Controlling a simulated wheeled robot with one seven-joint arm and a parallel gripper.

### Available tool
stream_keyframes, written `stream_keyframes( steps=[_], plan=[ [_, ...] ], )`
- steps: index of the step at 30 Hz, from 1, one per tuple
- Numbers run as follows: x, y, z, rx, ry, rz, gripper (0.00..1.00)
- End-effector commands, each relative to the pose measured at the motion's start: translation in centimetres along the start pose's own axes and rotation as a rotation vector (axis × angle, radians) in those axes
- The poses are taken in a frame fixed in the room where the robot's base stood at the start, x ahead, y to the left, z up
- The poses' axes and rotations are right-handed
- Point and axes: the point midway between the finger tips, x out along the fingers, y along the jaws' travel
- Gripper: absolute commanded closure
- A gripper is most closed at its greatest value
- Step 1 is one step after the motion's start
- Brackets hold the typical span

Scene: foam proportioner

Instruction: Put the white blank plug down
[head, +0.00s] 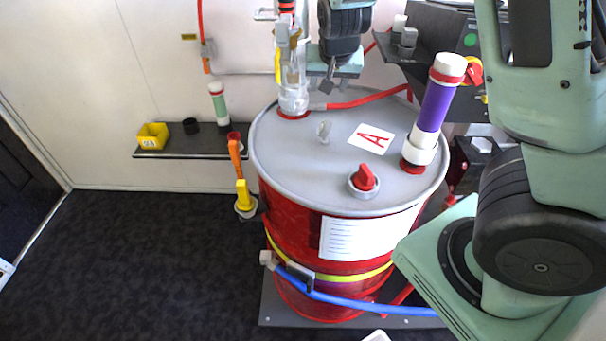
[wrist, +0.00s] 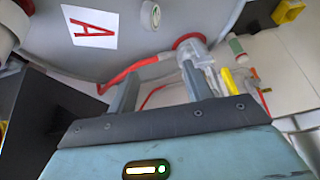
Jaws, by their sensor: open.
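A small pale plug-like piece (head: 323,130) sits on the grey lid of the red drum (head: 280,150), between the card marked A and the clear tube. I take it for the white blank plug, but its shape is too small to be certain. It also shows in the wrist view (wrist: 150,15) as a pale rounded piece on the lid. My gripper (head: 335,86) is above the far side of the lid, beyond the piece and apart from it. In the wrist view my gripper (wrist: 158,82) has its two fingers spread with nothing held between them.
A clear tube assembly (head: 293,92) stands in the lid just left of my gripper. A red hose (head: 365,98) runs behind the plug. A purple tube (head: 435,105) and a red knob (head: 364,178) stand on the lid. A wall shelf (head: 190,153) is at left.

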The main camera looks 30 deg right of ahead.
Motion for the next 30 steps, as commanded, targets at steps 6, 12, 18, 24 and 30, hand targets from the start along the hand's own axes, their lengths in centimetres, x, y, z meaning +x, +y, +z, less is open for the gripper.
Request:
stream_keyframes(
  steps=[6, 12, 18, 24, 30],
  plan=[
    [-6.5, -7.9, 12.5, -0.33, -0.264, -0.207, 0.5],
    [-14.3, -9.6, 22.9, -0.718, -0.406, -0.322, 0.5],
    [-19.1, -7.4, 29.4, -1.038, -0.458, -0.339, 0.5],
    [-20.5, -6.0, 31.5, -1.166, -0.468, -0.326, 0.5],
    [-20.5, -5.9, 31.6, -1.172, -0.469, -0.325, 0.5]
  ],
)
